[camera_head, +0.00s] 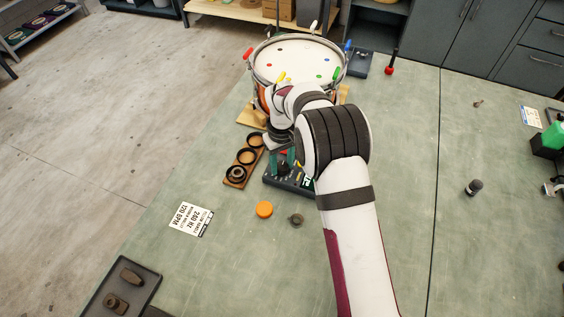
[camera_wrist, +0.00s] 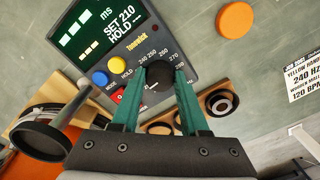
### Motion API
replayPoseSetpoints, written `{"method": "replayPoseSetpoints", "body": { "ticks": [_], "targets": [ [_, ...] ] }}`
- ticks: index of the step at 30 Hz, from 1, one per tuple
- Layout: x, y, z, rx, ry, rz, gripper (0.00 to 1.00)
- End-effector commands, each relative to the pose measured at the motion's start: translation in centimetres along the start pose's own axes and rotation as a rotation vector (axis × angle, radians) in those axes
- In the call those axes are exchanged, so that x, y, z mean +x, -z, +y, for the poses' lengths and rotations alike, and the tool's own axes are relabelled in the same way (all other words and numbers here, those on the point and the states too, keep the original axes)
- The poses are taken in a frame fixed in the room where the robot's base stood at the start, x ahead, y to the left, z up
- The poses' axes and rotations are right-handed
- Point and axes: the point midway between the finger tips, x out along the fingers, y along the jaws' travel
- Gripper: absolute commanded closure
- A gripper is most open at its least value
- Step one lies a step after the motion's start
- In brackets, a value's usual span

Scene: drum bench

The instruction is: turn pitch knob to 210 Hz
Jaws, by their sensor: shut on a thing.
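The tuner box (camera_wrist: 188,22) lies under my gripper in the wrist view, dark with a lit display (camera_wrist: 105,30) reading "SET 210" and "HOLD" with dashes. Its black pitch knob (camera_wrist: 158,76) sits between my green fingertips, with printed scale numbers such as 240, 250, 260 and 270 around it. My gripper (camera_wrist: 160,72) is shut on the knob. A small white mark shows on the knob. In the head view, the box (camera_head: 272,180) is partly hidden by my arm, and my gripper (camera_head: 284,158) is over it.
Blue and yellow buttons (camera_wrist: 99,78) are beside the knob. A wooden holder with dark rings (camera_head: 237,174) stands left of the box. An orange puck (camera_head: 264,209), a small dark part (camera_head: 297,219) and a printed card (camera_head: 191,219) lie nearby. A drum (camera_head: 297,62) stands behind.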

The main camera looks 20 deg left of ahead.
Motion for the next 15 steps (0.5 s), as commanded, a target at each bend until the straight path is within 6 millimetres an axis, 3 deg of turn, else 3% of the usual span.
{"method": "replayPoseSetpoints", "body": {
  "ticks": [15],
  "targets": [
    [-0.09, 0.13, 0.06, -0.14, -0.002, 0.004, 1.0]
  ]
}}
